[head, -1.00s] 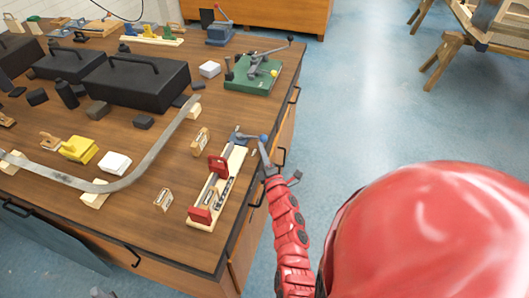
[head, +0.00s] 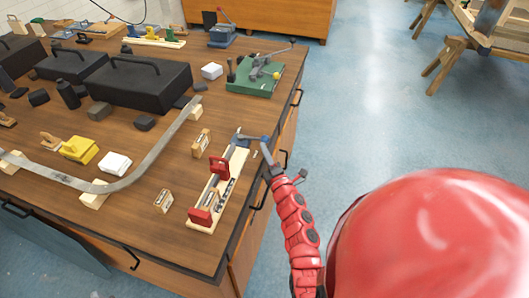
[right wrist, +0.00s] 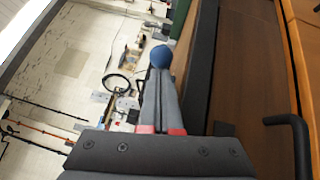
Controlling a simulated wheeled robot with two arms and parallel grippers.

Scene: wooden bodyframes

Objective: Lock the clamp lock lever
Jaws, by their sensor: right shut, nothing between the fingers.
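The clamp (head: 238,142) is a grey-blue fixture at the far end of a pale wooden board (head: 203,222) near the table's right edge. Its lever ends in a blue ball knob, which shows in the right wrist view (right wrist: 162,56) just beyond my fingertips. In the head view the knob is hard to make out behind my fingers. My right gripper (head: 265,146) is shut and empty, with its fingertips at the lever's outer end. It also shows in the right wrist view (right wrist: 159,78); I cannot tell whether it touches the knob. My left gripper is not in view.
Red blocks (head: 219,167) sit on the board. A green-based fixture (head: 250,88) stands farther back. A curved metal strip (head: 150,158) and black cases (head: 135,82) lie to the left. Drawer handles stick out along the table's side.

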